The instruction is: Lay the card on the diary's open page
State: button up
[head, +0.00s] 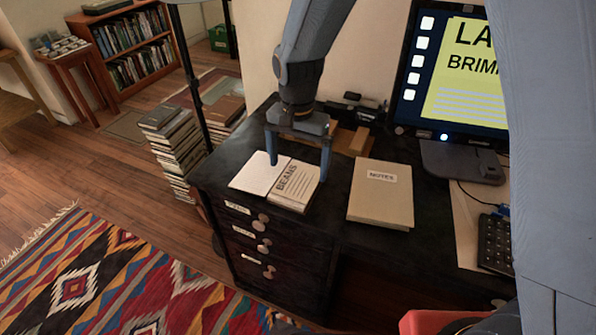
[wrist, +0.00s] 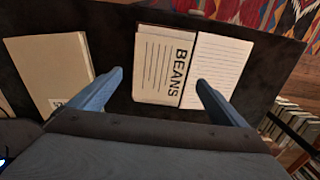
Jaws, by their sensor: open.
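The open diary (head: 256,172) lies on the black desk, with a white lined page (wrist: 218,62) showing. A tan card (head: 297,184) printed "BEANS" with ruled lines lies flat over the diary's other half; it also shows in the wrist view (wrist: 160,72). A brown strip shows along one end of the card. My gripper (head: 298,168) is open and empty, pointing down over the diary and card. In the wrist view its fingertips (wrist: 160,80) are wide apart, one beside the card, the other over the lined page. Whether either finger touches anything, I cannot tell.
A closed tan book labelled "NOTES" (head: 381,200) lies to the right on the desk (head: 330,222). A monitor (head: 450,75) and keypad (head: 495,243) stand farther right. Book stacks (head: 175,150) stand on the floor left of the desk.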

aim_at(299, 181)
jog(key=shift+d+r, duration=0.1)
jog(key=shift+r, duration=2.1)
jog(key=s+d+n, duration=0.1)
jog(key=s+d, duration=0.3)
jog(key=d, duration=0.4)
jog(key=s+d+n, duration=0.1)
jog(key=s+d, duration=0.4)
jog(key=d, duration=0.3)
jog(key=s+d+r+n, duration=0.1)
jog(key=s+d, duration=0.4)
jog(key=d, duration=0.2)
jog(key=shift+d+n, duration=0.4)
jog(key=shift+r, duration=0.1)
